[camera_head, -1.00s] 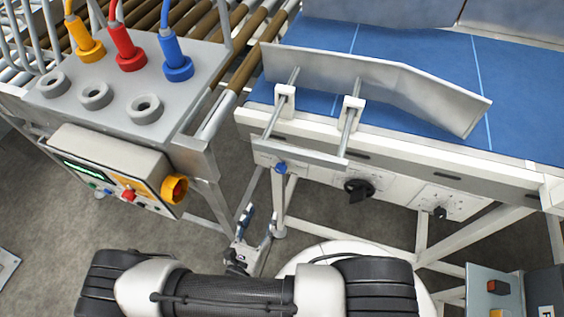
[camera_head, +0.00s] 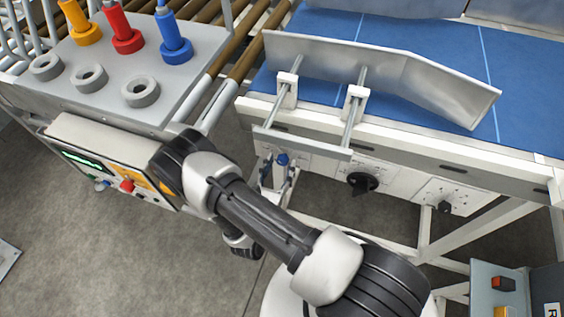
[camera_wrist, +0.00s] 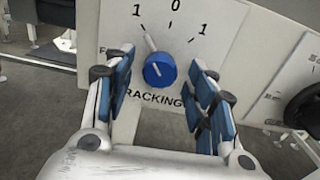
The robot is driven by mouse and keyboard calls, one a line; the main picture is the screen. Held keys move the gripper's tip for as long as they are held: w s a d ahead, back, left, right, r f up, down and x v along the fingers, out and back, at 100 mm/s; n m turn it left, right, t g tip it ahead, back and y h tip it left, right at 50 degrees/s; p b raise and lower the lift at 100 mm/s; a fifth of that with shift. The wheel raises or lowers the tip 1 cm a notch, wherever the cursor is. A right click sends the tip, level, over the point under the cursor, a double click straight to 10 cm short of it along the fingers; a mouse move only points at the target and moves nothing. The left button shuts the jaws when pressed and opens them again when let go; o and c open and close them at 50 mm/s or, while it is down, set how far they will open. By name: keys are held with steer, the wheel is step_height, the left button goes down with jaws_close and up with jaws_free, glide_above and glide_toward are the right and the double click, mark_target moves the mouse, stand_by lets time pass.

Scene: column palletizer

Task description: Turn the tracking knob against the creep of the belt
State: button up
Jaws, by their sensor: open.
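The blue tracking knob (camera_wrist: 158,71) sits on a white panel in the wrist view, above the partly hidden word TRACKING. Gaps show between the pads and the knob. In the head view the knob (camera_head: 282,159) is small, on the conveyor's front, with my gripper (camera_head: 278,172) right at it. The blue belt (camera_head: 420,58) runs above and behind.
A black rotary switch (camera_head: 363,184) is right of the knob; it also shows in the wrist view (camera_wrist: 305,105). A grey control box (camera_head: 110,155) stands left, beneath a tray with colored plugs.

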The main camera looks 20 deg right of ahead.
steer(key=shift+x, duration=1.15)
steer(key=shift+a, duration=0.1)
steer(key=shift+c, duration=0.5)
steer(key=c, duration=1)
steer(key=shift+n, duration=0.3)
steer(key=n, duration=0.3)
steer(key=shift+n, duration=2.1)
